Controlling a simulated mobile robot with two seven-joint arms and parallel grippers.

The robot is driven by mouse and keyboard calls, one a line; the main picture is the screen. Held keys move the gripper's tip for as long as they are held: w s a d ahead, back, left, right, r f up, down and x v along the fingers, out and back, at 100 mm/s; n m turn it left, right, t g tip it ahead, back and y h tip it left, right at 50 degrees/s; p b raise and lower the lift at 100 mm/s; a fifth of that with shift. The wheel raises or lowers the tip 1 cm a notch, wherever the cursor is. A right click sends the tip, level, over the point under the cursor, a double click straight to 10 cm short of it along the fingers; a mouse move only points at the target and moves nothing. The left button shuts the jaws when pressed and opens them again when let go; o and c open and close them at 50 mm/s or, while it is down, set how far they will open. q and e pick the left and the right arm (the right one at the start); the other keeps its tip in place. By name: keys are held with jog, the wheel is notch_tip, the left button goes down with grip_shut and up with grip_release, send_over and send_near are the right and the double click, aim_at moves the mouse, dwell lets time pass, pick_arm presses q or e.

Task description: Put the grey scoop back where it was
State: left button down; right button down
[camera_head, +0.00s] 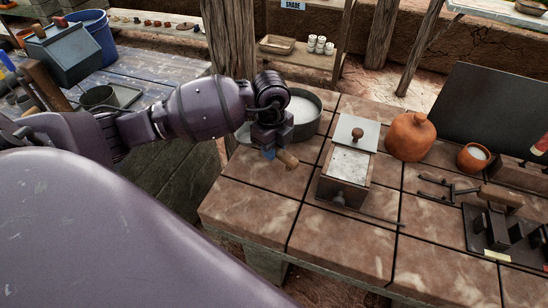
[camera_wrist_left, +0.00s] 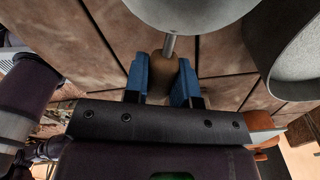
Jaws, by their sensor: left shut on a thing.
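My left gripper (camera_head: 276,148) is shut on the wooden handle of the grey scoop (camera_head: 288,160), at the left end of the tiled table. In the left wrist view the blue fingers (camera_wrist_left: 161,80) press the handle from both sides. A thin metal shank runs from it to the grey scoop head (camera_wrist_left: 188,12), partly cut off by the frame's top. A grey round pan with white contents (camera_head: 308,112) stands just behind my gripper; a grey rim shows at right in the wrist view (camera_wrist_left: 300,62).
Right of the gripper is a box with a white top (camera_head: 348,162) and a knobbed lid. Beyond stand an orange lidded jar (camera_head: 409,137) and a small orange pot (camera_head: 473,157). Black tongs (camera_head: 448,187) lie at right. Front tiles (camera_head: 345,240) are clear. A wooden post (camera_head: 230,45) rises behind.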

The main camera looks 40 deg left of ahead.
aim_at(273, 167)
pick_arm(q)
notch_tip(273, 167, down, 3)
jog(key=shift+f, duration=0.2)
jog(key=shift+f+b, duration=0.35)
jog(key=shift+f, duration=0.1)
jog(key=c, duration=0.9)
grip_release()
jog(key=shift+c, duration=0.2)
jog(key=r+p, duration=0.2)
jog(key=r, duration=0.9)
jog(key=shift+a, duration=0.2)
jog(key=shift+r, duration=0.7)
